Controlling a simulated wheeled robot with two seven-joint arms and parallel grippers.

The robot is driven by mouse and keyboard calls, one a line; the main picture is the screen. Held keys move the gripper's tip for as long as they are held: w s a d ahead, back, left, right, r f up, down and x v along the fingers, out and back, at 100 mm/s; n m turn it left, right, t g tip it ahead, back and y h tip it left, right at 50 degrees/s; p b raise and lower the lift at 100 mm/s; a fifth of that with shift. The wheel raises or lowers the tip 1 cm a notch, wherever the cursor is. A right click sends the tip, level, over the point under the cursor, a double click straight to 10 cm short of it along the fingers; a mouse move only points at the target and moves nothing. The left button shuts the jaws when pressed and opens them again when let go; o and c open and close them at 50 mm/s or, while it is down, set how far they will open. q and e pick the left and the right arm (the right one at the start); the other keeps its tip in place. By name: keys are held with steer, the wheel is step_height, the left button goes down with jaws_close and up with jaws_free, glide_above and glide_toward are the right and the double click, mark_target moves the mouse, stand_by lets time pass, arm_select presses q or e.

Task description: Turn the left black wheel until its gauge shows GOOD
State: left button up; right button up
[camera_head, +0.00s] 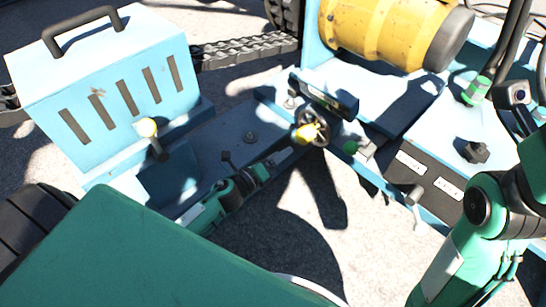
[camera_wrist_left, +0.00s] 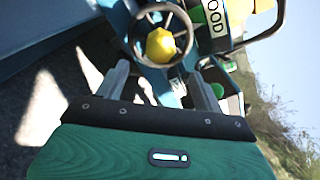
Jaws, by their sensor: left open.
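The black wheel (camera_head: 326,131) with a yellow hub stands on the blue frame near the middle of the head view. It also shows at the top of the left wrist view (camera_wrist_left: 138,27). Beside it there, a pale gauge label (camera_wrist_left: 215,18) shows the letters "OOD"; its upper end is cut off. In the head view the dark gauge box (camera_head: 325,95) is unreadable. My left gripper (camera_head: 278,163) is below and left of the wheel. In the left wrist view its fingers (camera_wrist_left: 160,86) are open and empty, apart from the wheel. My right gripper is out of view.
A blue box (camera_head: 110,85) with a black handle stands at the left. A yellow drum (camera_head: 385,32) is at the top. Open ground lies below the frame.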

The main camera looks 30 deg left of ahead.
arm_select(q)
steer(key=shift+v, duration=1)
stand_by(0.8)
